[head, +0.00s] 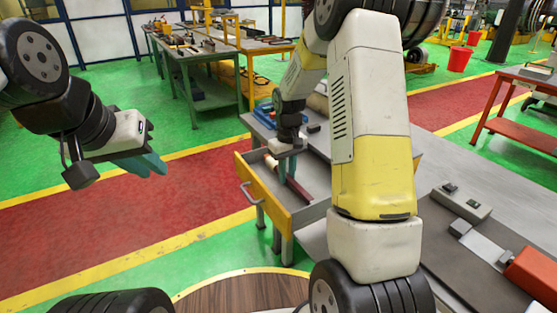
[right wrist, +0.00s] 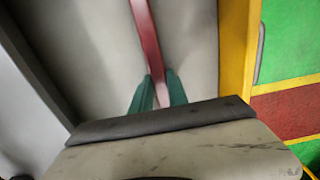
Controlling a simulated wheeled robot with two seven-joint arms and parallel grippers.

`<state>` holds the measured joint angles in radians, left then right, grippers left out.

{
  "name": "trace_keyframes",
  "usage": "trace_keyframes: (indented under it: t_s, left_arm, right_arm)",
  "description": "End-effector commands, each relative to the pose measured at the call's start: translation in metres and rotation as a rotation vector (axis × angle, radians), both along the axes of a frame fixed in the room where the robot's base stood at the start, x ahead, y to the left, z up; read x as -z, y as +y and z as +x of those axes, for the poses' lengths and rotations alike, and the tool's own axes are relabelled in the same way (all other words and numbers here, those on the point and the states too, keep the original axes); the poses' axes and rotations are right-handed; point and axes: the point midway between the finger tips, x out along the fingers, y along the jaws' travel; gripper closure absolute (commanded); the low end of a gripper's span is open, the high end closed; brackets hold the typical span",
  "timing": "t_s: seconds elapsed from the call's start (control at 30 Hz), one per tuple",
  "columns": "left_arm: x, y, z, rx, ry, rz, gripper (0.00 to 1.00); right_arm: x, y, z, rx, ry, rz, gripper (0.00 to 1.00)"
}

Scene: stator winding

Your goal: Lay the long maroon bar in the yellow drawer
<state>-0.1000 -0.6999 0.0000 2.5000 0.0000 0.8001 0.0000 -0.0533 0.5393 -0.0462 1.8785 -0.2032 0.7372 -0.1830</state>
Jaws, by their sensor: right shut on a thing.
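The long maroon bar (head: 297,187) is in the open drawer with the yellow front (head: 262,199), slanting across the inside. My right gripper (head: 283,170) reaches down into the drawer and is shut on the bar. In the right wrist view the bar (right wrist: 148,38) runs between the two teal fingers (right wrist: 160,88), above the drawer's grey floor (right wrist: 95,45). I cannot tell whether the bar touches that floor. My left gripper (head: 148,164) hangs over the aisle at the left, apart from the drawer; its finger gap is unclear.
The drawer pulls out from a grey workbench (head: 440,160). A blue item (head: 264,113) lies on the bench behind the drawer. A grey device (head: 462,202) and a red-orange block (head: 533,273) are at the right. My right arm hides part of the bench. The red aisle at left is clear.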

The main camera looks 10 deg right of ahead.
Motion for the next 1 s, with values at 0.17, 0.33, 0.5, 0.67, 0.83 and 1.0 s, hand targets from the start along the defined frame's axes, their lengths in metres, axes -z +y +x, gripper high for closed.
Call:
trace_keyframes:
  t_s: [0.17,0.33,0.5,0.67,0.83,1.0]
  left_arm:
    - [0.0000,0.0000,0.0000,0.000,0.000,0.000,0.80]
    - [0.0000,0.0000,0.0000,0.000,0.000,0.000,0.80]
    - [0.0000,0.0000,0.0000,0.000,0.000,0.000,0.80]
    - [0.0000,0.0000,0.0000,0.000,0.000,0.000,0.80]
    - [0.0000,0.0000,0.0000,0.000,0.000,0.000,0.80]
    - [0.0000,0.0000,0.0000,0.000,0.000,0.000,0.80]
  right_arm:
    - [0.0002,-0.0001,0.0004,0.000,-0.001,-0.001,1.00]
    - [0.0001,-0.0001,0.0004,0.000,-0.001,0.000,0.67]
    - [0.0002,0.0000,0.0002,0.000,-0.001,0.000,0.55]
    - [0.0008,-0.0001,-0.0002,0.000,0.000,0.000,0.55]
    - [0.0006,0.0000,-0.0001,0.000,0.000,0.000,0.55]
    - [0.0005,-0.0001,0.0000,0.000,0.000,0.000,0.55]
